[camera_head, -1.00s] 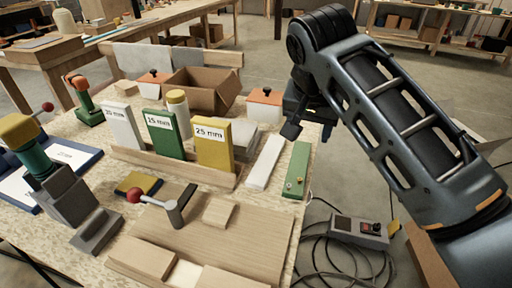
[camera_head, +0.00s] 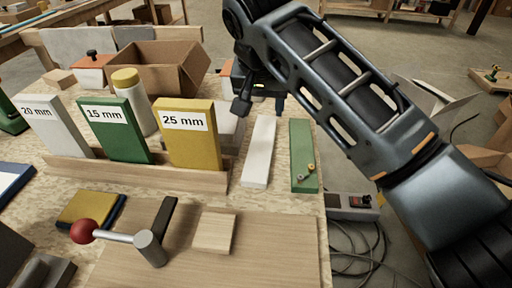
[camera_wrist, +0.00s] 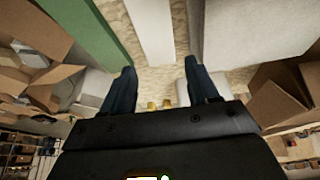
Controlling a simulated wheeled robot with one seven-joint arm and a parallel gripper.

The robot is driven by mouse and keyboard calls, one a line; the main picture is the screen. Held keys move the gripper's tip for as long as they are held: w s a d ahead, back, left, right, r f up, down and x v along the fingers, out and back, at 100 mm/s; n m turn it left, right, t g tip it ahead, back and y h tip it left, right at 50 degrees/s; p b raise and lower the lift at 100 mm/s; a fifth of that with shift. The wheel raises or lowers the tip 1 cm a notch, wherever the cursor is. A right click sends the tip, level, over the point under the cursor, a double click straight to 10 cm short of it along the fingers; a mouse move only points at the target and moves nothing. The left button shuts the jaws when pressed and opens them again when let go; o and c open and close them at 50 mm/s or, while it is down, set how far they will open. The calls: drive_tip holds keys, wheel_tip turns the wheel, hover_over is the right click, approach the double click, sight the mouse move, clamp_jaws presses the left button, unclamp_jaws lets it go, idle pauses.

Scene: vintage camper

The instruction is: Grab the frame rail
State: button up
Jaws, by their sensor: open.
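Two long bars lie side by side on the table's right part: a plain white bar (camera_head: 259,152) and a green bar (camera_head: 303,158) with small brass-coloured pieces at its near end. Which one is the frame rail, I cannot tell. My gripper (camera_head: 262,98) is open near the bars' far ends. In the wrist view my gripper (camera_wrist: 160,82) has its fingers apart. The white bar (camera_wrist: 152,30) points toward the gap between them, with bare table at its end. The green bar (camera_wrist: 88,28) lies to the left. Nothing is held.
Upright white, green and yellow size blocks (camera_head: 190,135) stand in a wooden rack (camera_head: 140,174) left of the bars. An open cardboard box (camera_head: 158,66) is behind them. A clamp with a red knob (camera_head: 84,231) stands in front. A control box (camera_head: 352,205) with cables is beyond the table's right edge.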

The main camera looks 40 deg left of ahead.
sight(265, 127)
drive_tip(key=shift+d+p+x, duration=0.2)
drive_tip(key=shift+p+x, duration=0.15)
drive_tip(key=shift+x, duration=3.25)
drive_tip(key=shift+s+f, duration=0.15)
drive_tip(key=shift+c, duration=0.2)
drive_tip(key=c, duration=0.7)
